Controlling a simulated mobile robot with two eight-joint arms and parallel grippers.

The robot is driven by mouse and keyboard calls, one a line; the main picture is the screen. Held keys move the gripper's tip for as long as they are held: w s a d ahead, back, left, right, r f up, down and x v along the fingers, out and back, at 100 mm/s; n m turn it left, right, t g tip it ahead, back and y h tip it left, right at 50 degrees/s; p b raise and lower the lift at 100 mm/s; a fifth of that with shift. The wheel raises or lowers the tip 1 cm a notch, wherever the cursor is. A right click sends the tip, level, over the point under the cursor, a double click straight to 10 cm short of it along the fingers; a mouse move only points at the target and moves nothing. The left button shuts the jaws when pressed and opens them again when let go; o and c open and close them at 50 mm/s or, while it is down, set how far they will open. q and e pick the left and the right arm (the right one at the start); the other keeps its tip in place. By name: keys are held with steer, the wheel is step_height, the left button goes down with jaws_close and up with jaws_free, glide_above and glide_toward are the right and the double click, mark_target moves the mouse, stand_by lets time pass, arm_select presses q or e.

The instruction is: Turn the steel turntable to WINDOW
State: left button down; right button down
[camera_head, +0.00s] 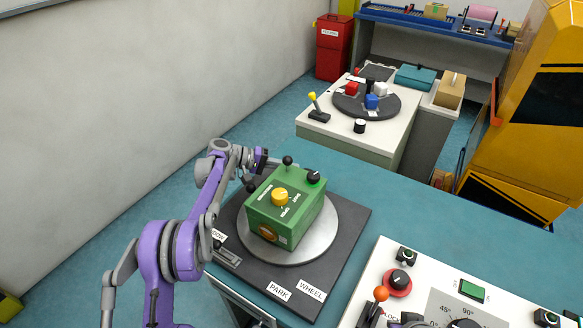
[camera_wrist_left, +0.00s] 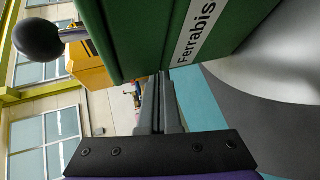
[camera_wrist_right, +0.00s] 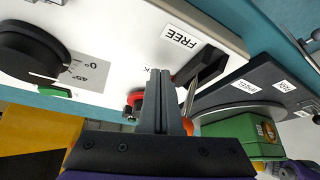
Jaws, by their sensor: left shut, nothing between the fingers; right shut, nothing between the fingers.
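The steel turntable (camera_head: 328,226) is a round disc on a dark square base (camera_head: 352,212) in the head view. A green box (camera_head: 300,215) with a yellow knob (camera_head: 280,197) and black ball handles stands on it. Labels on the base read PARK (camera_head: 279,291) and WHEEL (camera_head: 312,289); a third (camera_head: 217,236), ending in "OW", is partly hidden by my arm. My left gripper (camera_head: 262,158) is shut at the box's far left side; in the left wrist view its fingertips (camera_wrist_left: 158,82) are close to the green wall, contact unclear. My right gripper (camera_wrist_right: 160,78) is shut above the white panel.
The white panel (camera_head: 400,250) at right carries a black knob, an orange-tipped lever (camera_head: 381,293) and a green button; a FREE label (camera_wrist_right: 181,37) shows in the right wrist view. A second table with a dark turntable (camera_head: 350,103) stands behind. A yellow machine (camera_head: 535,110) is at right.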

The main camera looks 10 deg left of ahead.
steer(key=shift+s+f+b, duration=0.15)
steer(key=shift+f+b, duration=0.15)
steer(key=shift+f, duration=0.1)
arm_select(q)
steer(key=v, duration=1)
steer(key=shift+a, duration=0.1)
arm_select(e)
steer(key=shift+a, duration=0.1)
stand_by(1.8)
